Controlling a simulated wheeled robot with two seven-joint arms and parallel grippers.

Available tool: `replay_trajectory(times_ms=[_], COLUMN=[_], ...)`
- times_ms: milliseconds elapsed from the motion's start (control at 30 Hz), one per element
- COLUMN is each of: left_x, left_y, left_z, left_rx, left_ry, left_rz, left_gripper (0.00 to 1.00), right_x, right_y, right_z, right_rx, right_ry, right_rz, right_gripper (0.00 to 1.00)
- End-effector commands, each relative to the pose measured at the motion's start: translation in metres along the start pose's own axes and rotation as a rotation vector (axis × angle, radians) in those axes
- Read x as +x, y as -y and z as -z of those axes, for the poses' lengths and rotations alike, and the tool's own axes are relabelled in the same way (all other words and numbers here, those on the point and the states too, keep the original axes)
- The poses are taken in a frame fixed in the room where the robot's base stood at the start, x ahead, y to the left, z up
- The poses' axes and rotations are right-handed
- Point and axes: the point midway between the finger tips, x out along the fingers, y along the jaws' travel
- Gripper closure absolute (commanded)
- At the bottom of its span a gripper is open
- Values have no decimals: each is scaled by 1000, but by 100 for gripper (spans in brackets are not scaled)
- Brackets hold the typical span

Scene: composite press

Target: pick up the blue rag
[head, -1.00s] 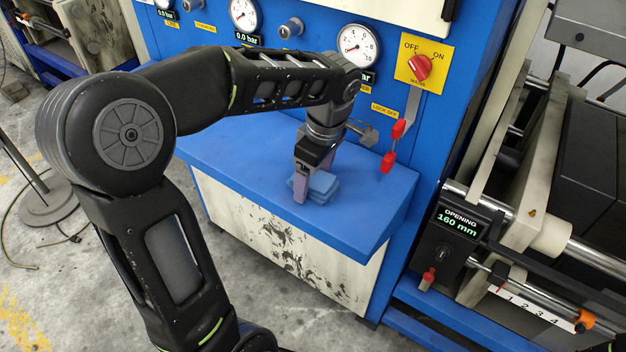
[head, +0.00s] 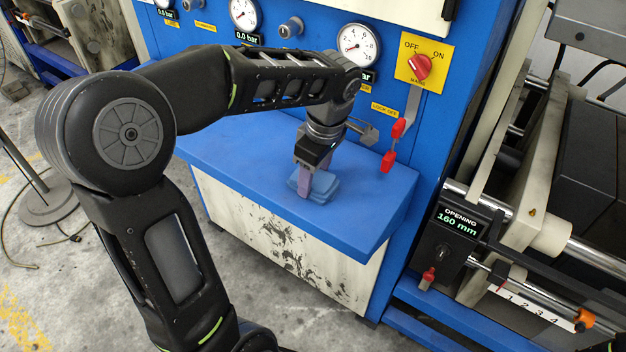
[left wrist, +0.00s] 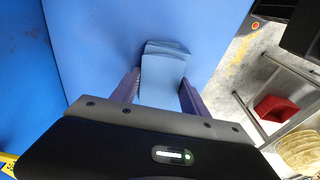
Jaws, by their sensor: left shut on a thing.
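The blue rag (head: 321,187) is a folded, paler blue pad on the blue shelf of the press cabinet in the head view. My left gripper (head: 309,185) points down at it and is shut on the rag, with one purple-grey finger on its near side. In the left wrist view the rag (left wrist: 163,80) sits between the two fingers of the left gripper (left wrist: 160,92) and sticks out beyond them. Whether the rag is clear of the shelf cannot be told. My right gripper is not in view.
The blue shelf (head: 250,205) is otherwise bare. The press with an opening display (head: 458,222) stands at the right. A red bin (left wrist: 277,108) shows in the left wrist view.

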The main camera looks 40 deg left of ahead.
Motion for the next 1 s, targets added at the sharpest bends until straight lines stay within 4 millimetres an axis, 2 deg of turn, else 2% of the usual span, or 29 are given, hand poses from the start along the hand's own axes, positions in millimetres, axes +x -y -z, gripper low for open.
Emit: replay_trajectory(times_ms=[33, 167, 400, 533, 667, 900, 1000], left_x=[0, 0, -1, -8, -26, -77, -95], left_y=[0, 0, 0, -1, -1, -1, 0], left_z=[0, 0, 0, 1, 4, 12, 14], left_rx=[0, 0, 0, 0, 0, -1, 0], left_ry=[0, 0, 0, -1, -1, 0, 0], left_rz=[0, 0, -1, -3, -6, -5, 0], left_gripper=[78, 88, 88, 88, 88, 88, 88], right_x=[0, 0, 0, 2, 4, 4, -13], right_y=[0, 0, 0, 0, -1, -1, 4], right_z=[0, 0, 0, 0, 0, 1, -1], right_rx=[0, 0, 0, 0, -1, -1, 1], right_ry=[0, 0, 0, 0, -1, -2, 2], right_rz=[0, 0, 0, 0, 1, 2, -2], right_gripper=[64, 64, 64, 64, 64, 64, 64])
